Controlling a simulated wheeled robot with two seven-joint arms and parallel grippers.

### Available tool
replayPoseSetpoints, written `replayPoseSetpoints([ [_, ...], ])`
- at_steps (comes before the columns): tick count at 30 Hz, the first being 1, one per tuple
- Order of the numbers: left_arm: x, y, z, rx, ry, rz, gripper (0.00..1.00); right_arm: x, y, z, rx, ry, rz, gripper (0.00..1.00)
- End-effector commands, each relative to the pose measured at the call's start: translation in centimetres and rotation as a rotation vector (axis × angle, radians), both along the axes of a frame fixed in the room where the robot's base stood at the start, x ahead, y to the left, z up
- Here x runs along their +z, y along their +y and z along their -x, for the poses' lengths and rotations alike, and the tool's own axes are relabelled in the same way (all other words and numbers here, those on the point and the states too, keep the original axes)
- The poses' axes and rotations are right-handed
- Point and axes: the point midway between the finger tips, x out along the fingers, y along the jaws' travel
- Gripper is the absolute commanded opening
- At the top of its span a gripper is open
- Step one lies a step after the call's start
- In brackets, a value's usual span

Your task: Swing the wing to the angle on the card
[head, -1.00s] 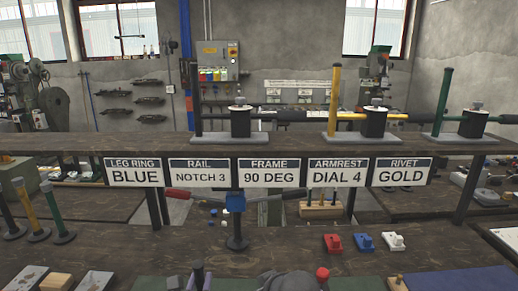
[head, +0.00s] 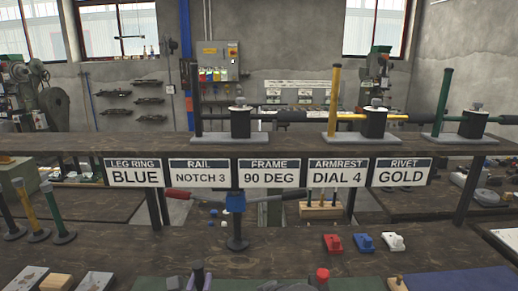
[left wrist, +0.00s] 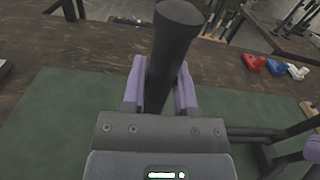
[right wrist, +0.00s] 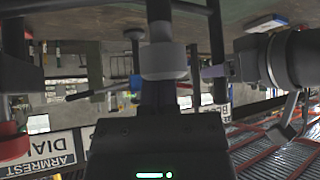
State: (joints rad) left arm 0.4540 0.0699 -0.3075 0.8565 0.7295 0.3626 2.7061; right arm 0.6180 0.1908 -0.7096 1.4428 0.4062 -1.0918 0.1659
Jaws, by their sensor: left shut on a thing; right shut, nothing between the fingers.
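My left gripper (head: 198,279) has purple fingers and shows at the bottom edge of the head view. In the left wrist view (left wrist: 158,92) it is shut around a dark round bar (left wrist: 174,50), which rises between the fingers above a green mat. Whether this bar is part of the wing I cannot tell. The card reading FRAME 90 DEG (head: 269,174) hangs in the middle of the shelf edge. My right gripper (right wrist: 160,92) is shut and empty in the right wrist view. A pale grey collar on a post shows just beyond it. The wing's full shape and angle are hidden.
Other cards hang beside it, including RAIL NOTCH 3 (head: 199,173) and ARMREST DIAL 4 (head: 341,172). Red, blue and white blocks (head: 364,242) lie to the right. A red knob (head: 322,273) is near the bottom edge.

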Motion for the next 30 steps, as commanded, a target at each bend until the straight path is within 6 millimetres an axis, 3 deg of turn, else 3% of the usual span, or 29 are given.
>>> replayPoseSetpoints([
  [13, -0.6, 0.0, 0.2, -0.002, 0.016, 0.002, 0.0, -0.1, -0.4, 2.1, 0.0, 0.002, 0.001, 0.0],
  [30, -0.6, 0.0, 0.2, -0.002, 0.016, 0.002, 0.0, -0.1, -0.5, 2.4, 0.0, 0.001, 0.001, 0.0],
])
